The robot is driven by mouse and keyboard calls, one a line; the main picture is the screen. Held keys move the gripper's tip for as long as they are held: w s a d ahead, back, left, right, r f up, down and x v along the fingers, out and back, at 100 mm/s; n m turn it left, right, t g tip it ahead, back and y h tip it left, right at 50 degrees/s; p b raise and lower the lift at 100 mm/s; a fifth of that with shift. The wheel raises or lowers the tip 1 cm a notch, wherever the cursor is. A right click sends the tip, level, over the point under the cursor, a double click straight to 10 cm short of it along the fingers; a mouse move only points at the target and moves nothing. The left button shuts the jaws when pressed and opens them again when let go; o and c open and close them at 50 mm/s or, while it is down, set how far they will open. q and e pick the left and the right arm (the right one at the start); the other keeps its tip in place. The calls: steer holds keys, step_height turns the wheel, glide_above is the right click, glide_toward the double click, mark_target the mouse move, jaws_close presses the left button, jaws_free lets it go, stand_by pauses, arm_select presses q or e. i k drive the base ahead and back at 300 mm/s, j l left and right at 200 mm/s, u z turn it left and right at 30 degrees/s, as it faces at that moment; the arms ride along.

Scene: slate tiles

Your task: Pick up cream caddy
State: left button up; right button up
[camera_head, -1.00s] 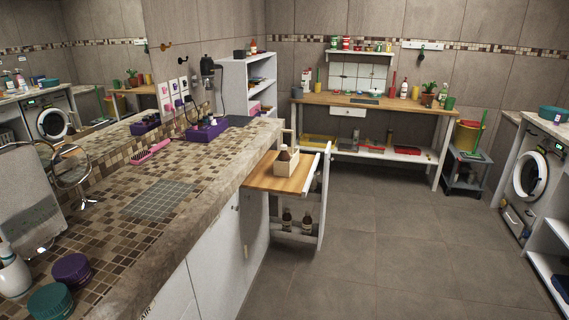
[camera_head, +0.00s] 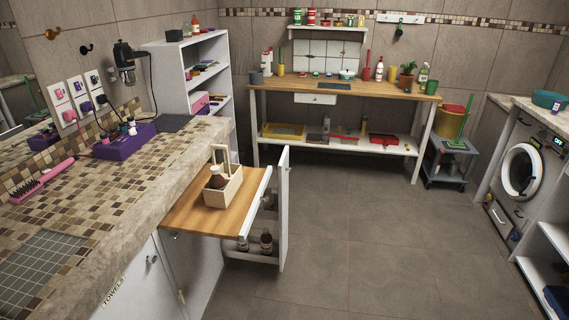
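A small cream caddy (camera_head: 231,186) with an upright handle stands on a pull-out wooden board (camera_head: 190,212) that juts from the counter front. A brown bottle with a white cap (camera_head: 216,178) sits in the caddy. Neither of my grippers shows in the head view.
A tiled counter (camera_head: 95,185) runs along the left, with a purple box (camera_head: 125,143) and a pink brush (camera_head: 42,178) on it. A white pull-out rack (camera_head: 284,210) stands open beside the board, with dark bottles low inside. A wooden workbench (camera_head: 345,89) is at the back. The floor (camera_head: 375,235) is clear.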

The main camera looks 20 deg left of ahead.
mark_target(222, 170)
steer(key=i+z, duration=0.35)
steer(key=i, duration=0.75)
steer(key=i+u, duration=0.35)
steer(key=i+l+u, duration=0.15)
steer(key=u, duration=0.25)
steer(key=i+l+u, duration=0.45)
steer(key=u, duration=0.35)
steer(key=i+l+u, duration=0.15)
steer(key=u, duration=0.3)
steer(key=i+l+u, duration=0.15)
steer(key=u, duration=0.25)
steer(key=l+u, duration=0.3)
steer(key=u, duration=0.15)
steer(key=i+l+u, duration=0.1)
steer(key=l+u, duration=0.2)
steer(key=u, duration=0.15)
steer(key=l+u, duration=0.25)
steer(key=i+l, duration=0.05)
